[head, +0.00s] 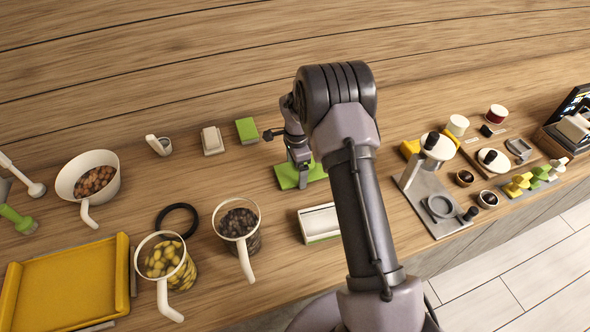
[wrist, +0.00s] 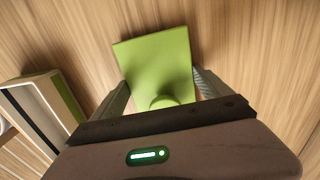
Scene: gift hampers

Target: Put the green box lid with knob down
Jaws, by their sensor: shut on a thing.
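The green box lid with knob (wrist: 155,62) is a flat green square in the wrist view, with its round knob (wrist: 163,101) near the fingers. My gripper (wrist: 161,88) is shut on the lid, one finger on each side. In the head view the lid (head: 316,172) shows below my gripper (head: 300,164), partly hidden by my arm. It is over the wooden counter, at or close to its surface; I cannot tell whether it touches.
A pale open box (head: 319,223) stands in front of the lid. A green block (head: 247,129) and a small white box (head: 212,141) lie to the left. Mugs (head: 238,222), a bowl (head: 88,163) and a yellow tray (head: 65,287) are farther left. A grey stand (head: 437,207) is right. Behind is bare wood.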

